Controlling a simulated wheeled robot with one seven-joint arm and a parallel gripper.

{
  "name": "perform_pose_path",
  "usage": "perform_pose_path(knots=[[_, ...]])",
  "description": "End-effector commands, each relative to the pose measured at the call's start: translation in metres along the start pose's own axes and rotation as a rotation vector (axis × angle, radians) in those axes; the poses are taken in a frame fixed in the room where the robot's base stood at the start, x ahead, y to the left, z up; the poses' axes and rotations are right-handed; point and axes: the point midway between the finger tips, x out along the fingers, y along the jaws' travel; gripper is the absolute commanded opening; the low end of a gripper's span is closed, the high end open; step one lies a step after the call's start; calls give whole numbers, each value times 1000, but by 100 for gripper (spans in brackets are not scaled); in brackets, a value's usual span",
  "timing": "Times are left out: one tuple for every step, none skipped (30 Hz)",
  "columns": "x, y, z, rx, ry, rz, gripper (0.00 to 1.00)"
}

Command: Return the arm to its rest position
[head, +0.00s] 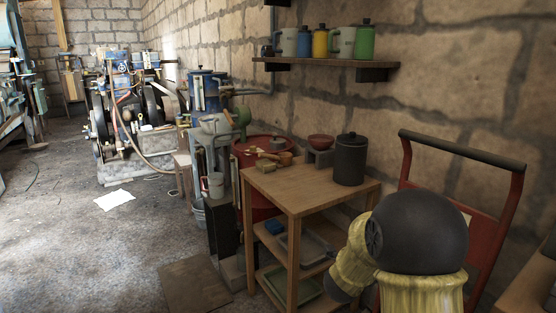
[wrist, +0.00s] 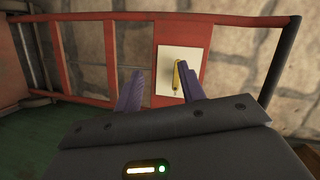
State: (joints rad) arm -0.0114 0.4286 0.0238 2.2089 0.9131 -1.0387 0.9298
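In the wrist view my gripper (wrist: 162,76) shows two purple fingers standing well apart, with nothing visible between them. Beyond the fingers is a red metal frame (wrist: 122,20) with a dark bar along its right end. In the head view my arm's dark round joint and yellow-patterned links fill the lower right, in front of a red hand truck (head: 510,195). My gripper itself is not visible in the head view.
A wooden table (head: 310,192) holding a dark canister (head: 350,160) stands left of my arm. A wall shelf (head: 325,64) carries several jugs and canisters. In the wrist view a white plate (wrist: 170,58) bears a yellow item (wrist: 177,76). The floor at left is mostly clear.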

Motion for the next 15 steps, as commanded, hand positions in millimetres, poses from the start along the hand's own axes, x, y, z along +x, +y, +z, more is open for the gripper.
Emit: perform_pose_path(knots=[[-8,-1,8,-72,-77,28,40],[-13,1,13,-122,-126,44,40],[-20,4,20,-190,-191,67,40],[-26,7,25,-242,-241,82,40],[-33,10,29,-295,-289,96,40],[-42,15,34,-368,-354,113,40],[-50,19,37,-424,-403,126,40],[-58,23,40,-480,-451,137,40],[-69,29,43,-556,-515,150,40],[-78,34,44,-614,-563,160,40],[-87,39,45,-673,-611,169,40],[-100,46,44,-752,-674,180,40],[-109,51,44,-812,-720,187,40],[-119,56,42,-872,-767,194,40],[-132,64,39,-954,-830,203,40]])
